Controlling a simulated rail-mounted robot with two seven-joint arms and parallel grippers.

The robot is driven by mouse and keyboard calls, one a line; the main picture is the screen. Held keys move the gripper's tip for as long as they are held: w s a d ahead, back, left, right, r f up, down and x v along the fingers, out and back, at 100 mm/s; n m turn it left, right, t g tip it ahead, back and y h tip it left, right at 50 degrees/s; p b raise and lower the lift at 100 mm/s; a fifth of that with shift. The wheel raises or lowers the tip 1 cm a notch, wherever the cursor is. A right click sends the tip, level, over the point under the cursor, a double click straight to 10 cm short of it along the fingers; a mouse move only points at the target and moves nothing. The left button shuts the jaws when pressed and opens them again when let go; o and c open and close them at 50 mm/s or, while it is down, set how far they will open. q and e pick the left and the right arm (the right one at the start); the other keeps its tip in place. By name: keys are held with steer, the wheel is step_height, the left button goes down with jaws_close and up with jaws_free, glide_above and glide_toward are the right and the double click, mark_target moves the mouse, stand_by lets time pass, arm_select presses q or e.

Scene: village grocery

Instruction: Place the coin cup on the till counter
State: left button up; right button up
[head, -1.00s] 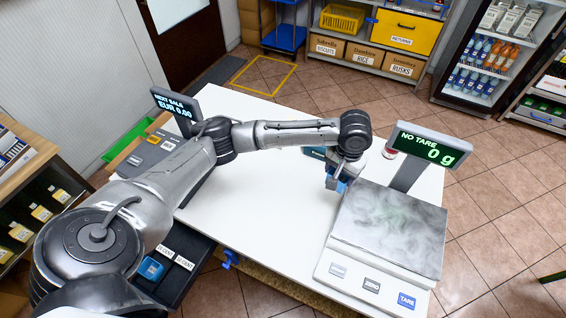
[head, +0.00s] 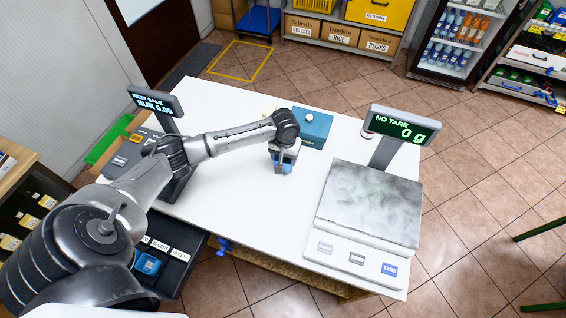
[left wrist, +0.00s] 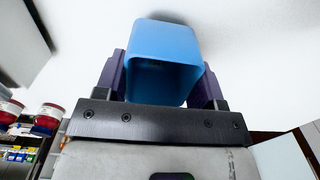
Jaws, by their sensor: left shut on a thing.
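My left gripper (head: 283,167) is over the middle of the white till counter (head: 235,205), its fingers down. In the left wrist view the gripper (left wrist: 163,85) is shut on the blue coin cup (left wrist: 165,50), a square cup with rounded corners, one finger on each side. In the head view the held cup (head: 287,168) is mostly hidden by the gripper and shows only as a little blue. It is low over the white surface; I cannot tell whether it touches. My right gripper is not in view.
The scale (head: 370,205) stands on the right of the counter, its display (head: 403,125) behind. The till display (head: 155,101) is at left, above an open coin drawer (head: 170,275) with another blue cup (head: 148,263). The front middle is clear.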

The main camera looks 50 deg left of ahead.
mark_target(285, 160)
arm_select(q)
steer(key=shift+f, duration=2.05)
steer(key=shift+f, duration=0.1)
steer(key=o, duration=0.9)
